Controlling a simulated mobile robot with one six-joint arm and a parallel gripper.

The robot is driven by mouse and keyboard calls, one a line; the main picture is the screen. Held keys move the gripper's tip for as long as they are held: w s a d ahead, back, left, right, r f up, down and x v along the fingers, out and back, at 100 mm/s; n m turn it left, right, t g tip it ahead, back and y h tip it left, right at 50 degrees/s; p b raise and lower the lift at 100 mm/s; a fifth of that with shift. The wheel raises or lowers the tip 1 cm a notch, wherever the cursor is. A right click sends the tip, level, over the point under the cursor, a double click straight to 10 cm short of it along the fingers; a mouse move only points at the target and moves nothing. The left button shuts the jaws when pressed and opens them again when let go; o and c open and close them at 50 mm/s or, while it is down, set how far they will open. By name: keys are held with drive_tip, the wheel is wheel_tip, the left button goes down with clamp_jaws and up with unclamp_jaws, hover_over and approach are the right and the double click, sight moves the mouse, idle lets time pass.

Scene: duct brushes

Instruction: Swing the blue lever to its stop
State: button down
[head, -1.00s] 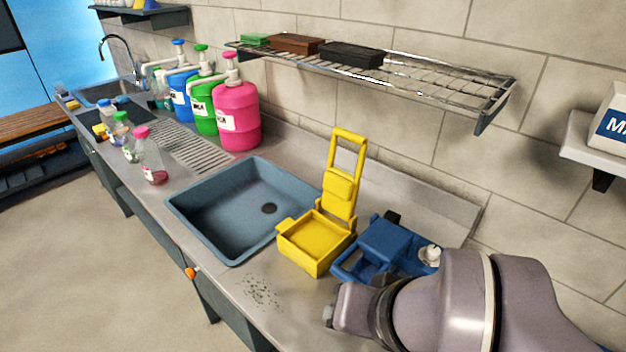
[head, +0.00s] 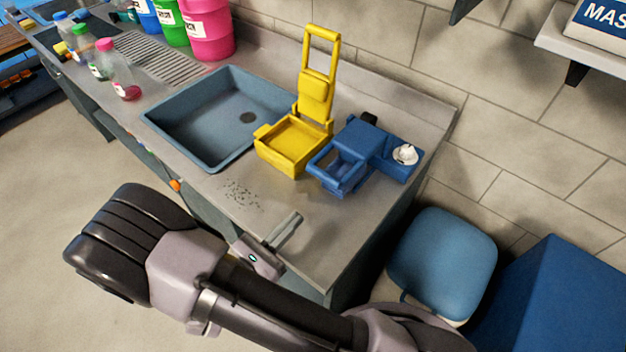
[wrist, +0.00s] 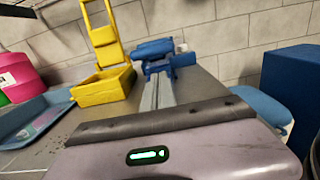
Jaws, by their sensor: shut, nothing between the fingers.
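The blue device (head: 372,142) stands on the counter near its right end, with a blue frame-shaped lever (head: 338,170) low at its front left. A white knob (head: 404,154) sits on its right part. In the wrist view the blue device (wrist: 152,50) is beyond my fingers, and the lever's outline is hard to make out. My gripper (head: 293,222) is shut and empty, in front of the blue device and apart from it. Its fingers also show in the wrist view (wrist: 157,86), pointing toward the device.
A yellow device (head: 292,140) with its frame handle upright stands just left of the blue one. A sink (head: 215,115) lies further left. Dark specks (head: 240,195) mark the counter's front. A blue-lidded bin (head: 442,255) stands past the counter's right end.

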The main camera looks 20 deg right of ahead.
drive_tip(key=b+x, duration=0.1)
drive_tip(key=x, duration=0.3)
drive_tip(key=b+x, duration=0.1)
drive_tip(key=x, duration=0.3)
drive_tip(key=shift+w+d+f, duration=0.15)
drive_tip(key=shift+w+d, duration=0.1)
drive_tip(key=shift+w+d+b, duration=0.3)
drive_tip(key=shift+w+d, duration=0.1)
drive_tip(key=shift+d, duration=0.15)
drive_tip(key=shift+r, duration=0.25)
